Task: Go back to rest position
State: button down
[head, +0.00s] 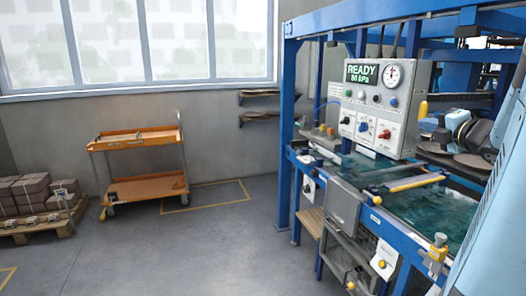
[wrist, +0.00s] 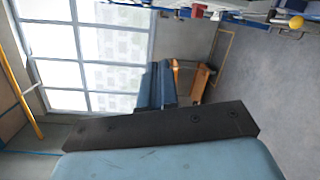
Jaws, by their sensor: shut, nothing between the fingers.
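My gripper (wrist: 157,84) shows in the wrist view as two blue fingers side by side beyond a dark bar. It is shut and empty, with open air around it. In the head view part of my light blue arm stands at the right edge, and the gripper is out of sight. The plate dryer is a blue-framed machine (head: 287,140) at the right of the head view. Its control box (head: 405,130) has a display (head: 361,73) reading READY, a dial, knobs and buttons. Green-blue surfaces (head: 400,203) lie below the box.
An orange cart (head: 147,187) stands by the back wall and also shows in the wrist view (wrist: 202,78). A pallet (head: 50,231) with stacked brown blocks (head: 32,193) is at the left. The grey floor (head: 190,250) between pallet and machine is clear. Large windows (head: 170,40) are behind.

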jog(key=s+a+f+n+g+y, duration=0.2)
jog(key=a+n+g, duration=0.1)
jog(key=a+n, duration=0.5)
jog(key=s+a+f+n+g+y, duration=0.1)
jog(key=s+a+f+n+g, duration=0.15)
jog(key=a+n, duration=0.5)
jog(key=s+a+f+n+g+y, duration=0.1)
jog(key=s+a+n+g+y, duration=0.15)
jog(key=a+n, duration=0.55)
jog(key=s+a+f+n+g+h, duration=0.1)
jog(key=s+n, duration=0.5)
jog(key=n, duration=0.7)
jog(key=s+a+f+n+g+h, duration=0.1)
jog(key=s+n+h, duration=0.5)
jog(key=n, duration=0.6)
notch_tip(320, 180, down, 2)
jog(key=shift+s+n+g, duration=0.35)
jog(key=shift+s+g, duration=0.3)
jog(key=shift+g, duration=0.25)
